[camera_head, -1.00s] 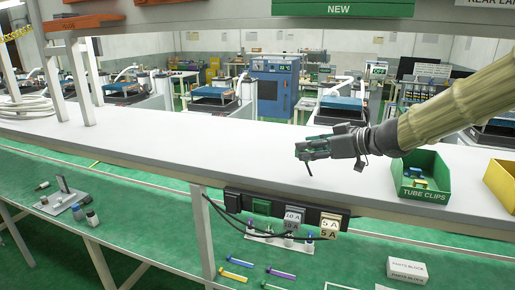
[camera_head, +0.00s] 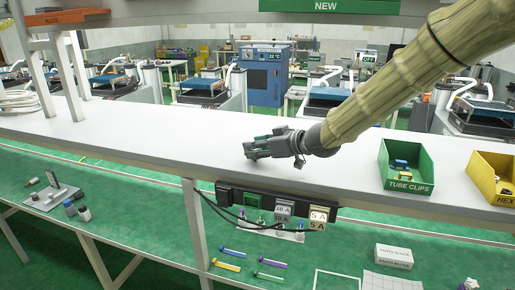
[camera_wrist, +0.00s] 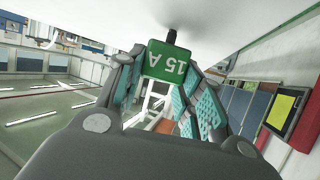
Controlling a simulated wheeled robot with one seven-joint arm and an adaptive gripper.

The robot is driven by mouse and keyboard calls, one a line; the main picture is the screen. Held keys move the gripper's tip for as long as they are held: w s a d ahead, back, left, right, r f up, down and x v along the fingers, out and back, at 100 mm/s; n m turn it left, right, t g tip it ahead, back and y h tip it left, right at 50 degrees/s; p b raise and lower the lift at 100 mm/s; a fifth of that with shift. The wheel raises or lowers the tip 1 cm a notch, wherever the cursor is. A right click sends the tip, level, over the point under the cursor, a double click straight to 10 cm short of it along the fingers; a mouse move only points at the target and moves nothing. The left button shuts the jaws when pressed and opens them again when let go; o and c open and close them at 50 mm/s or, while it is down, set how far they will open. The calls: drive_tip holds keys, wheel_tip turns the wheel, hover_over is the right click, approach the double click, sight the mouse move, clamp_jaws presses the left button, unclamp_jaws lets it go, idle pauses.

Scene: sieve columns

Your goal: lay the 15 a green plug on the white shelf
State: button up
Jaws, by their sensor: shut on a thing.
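The 15 A green plug (camera_wrist: 167,61) is held between the fingers of my gripper in the wrist view, its label upside down. A black stub at its end points at a pale surface that is very close. In the head view my gripper (camera_head: 250,148) is over the white shelf (camera_head: 150,131), near its front edge and above the power strip. The plug is mostly hidden by my gripper there. I cannot tell whether the plug touches the shelf.
The power strip (camera_head: 232,199) on the shelf's front carries a 10 A plug (camera_head: 283,209) and a 5 A plug (camera_head: 318,217). A green tube clips bin (camera_head: 408,187) and a yellow bin (camera_head: 495,199) stand to the right. The shelf left of my gripper is clear.

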drive_tip(key=shift+w+a+f, duration=0.1)
drive_tip(key=shift+a+f, duration=0.05)
drive_tip(key=shift+f, duration=0.45)
drive_tip(key=o, duration=1.1)
drive_tip(key=shift+f, duration=0.15)
